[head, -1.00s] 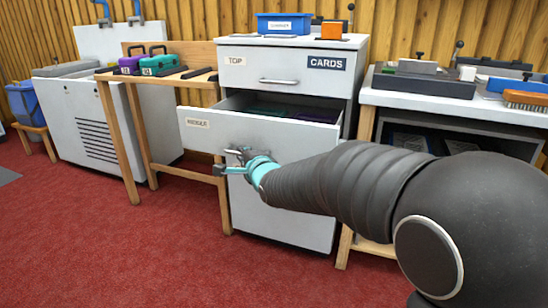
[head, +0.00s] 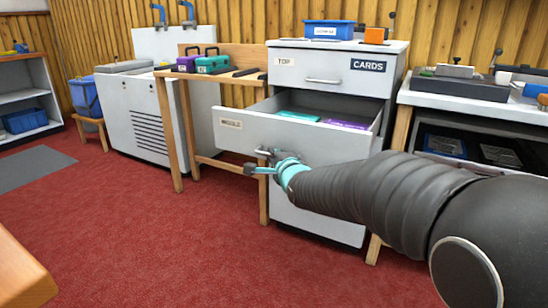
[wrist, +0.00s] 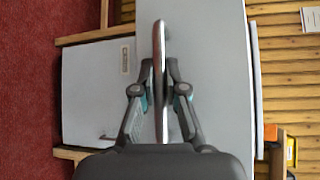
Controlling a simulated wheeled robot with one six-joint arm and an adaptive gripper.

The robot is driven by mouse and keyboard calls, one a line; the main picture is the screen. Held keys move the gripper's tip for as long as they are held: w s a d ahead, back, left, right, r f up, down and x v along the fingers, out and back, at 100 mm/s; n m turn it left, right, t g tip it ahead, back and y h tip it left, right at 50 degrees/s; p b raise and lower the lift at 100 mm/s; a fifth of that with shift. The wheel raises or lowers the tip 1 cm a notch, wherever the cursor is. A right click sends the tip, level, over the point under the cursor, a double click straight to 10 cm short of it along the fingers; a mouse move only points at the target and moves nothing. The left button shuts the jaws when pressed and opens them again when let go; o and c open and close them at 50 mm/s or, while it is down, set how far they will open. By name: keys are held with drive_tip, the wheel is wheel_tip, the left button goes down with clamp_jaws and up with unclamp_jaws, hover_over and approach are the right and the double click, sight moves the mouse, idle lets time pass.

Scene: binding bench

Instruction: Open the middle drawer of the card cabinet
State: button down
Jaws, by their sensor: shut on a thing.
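The white card cabinet (head: 390,82) stands against the wooden wall, with TOP and CARDS labels on its upper part. Its middle drawer (head: 230,131), labelled MIDDLE, is pulled well out, and teal and purple things show inside. The top drawer (head: 300,80) is shut. My gripper (head: 264,162) is at the middle drawer's front, shut on its bar handle (wrist: 159,45). In the wrist view the fingers of my gripper (wrist: 159,88) lie on both sides of the handle. My arm hides part of the drawer front and the lower cabinet.
A wooden stand (head: 170,128) with purple and teal cases is left of the cabinet. A bench with tools (head: 470,97) is close on the right. A wooden edge (head: 20,265) shows at front left. Red carpet (head: 150,240) in front is clear.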

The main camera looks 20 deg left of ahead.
drive_tip(key=c, duration=1.3)
unclamp_jaws()
drive_tip(key=shift+a, duration=0.1)
drive_tip(key=shift+o, duration=0.5)
drive_tip(key=v, duration=1.2)
drive_tip(key=shift+f, duration=0.1)
